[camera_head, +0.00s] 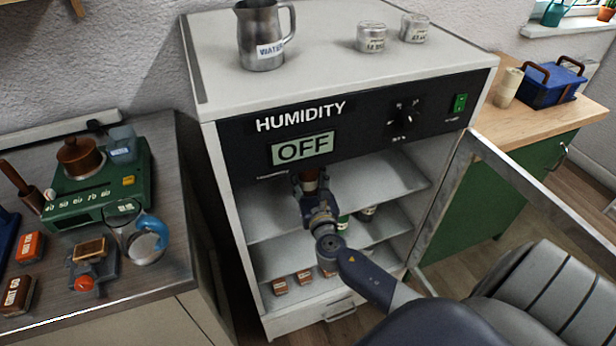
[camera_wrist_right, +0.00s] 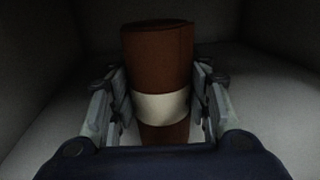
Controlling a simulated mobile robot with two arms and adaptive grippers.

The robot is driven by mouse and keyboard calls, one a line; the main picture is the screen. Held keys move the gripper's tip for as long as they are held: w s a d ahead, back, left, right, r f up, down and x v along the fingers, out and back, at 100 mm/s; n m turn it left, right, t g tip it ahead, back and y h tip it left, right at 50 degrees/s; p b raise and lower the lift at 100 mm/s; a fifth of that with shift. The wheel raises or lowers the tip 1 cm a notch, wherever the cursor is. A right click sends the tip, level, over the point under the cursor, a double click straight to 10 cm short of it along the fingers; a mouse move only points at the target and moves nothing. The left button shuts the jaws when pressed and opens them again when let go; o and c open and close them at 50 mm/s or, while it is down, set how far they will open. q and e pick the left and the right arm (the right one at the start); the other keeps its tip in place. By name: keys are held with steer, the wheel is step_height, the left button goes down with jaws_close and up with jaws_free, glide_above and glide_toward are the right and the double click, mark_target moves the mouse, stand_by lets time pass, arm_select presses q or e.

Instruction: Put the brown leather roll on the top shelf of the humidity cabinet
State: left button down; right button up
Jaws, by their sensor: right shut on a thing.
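The brown leather roll (camera_wrist_right: 157,60), with a pale band around it, stands upright between the fingers of my right gripper (camera_wrist_right: 160,108) in the right wrist view. The gripper is shut on it. In the head view my right arm reaches into the open humidity cabinet (camera_head: 232,225), and the gripper (camera_head: 309,190) is at the top shelf (camera_head: 375,190). A little of the roll (camera_head: 309,181) shows there below the front panel. I cannot tell whether the roll touches the shelf. My left gripper is not in view.
The cabinet door (camera_head: 535,190) stands open to the right, and its display reads OFF. Lower shelves hold several small brown boxes (camera_head: 280,286) and jars (camera_head: 366,213). A metal jug (camera_head: 262,35) and two tins stand on top. The top shelf's right part is clear.

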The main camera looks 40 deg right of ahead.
steer(key=o, duration=1.1)
steer(key=shift+f, duration=0.1)
steer(key=v, duration=1.2)
steer(key=shift+b, duration=0.45)
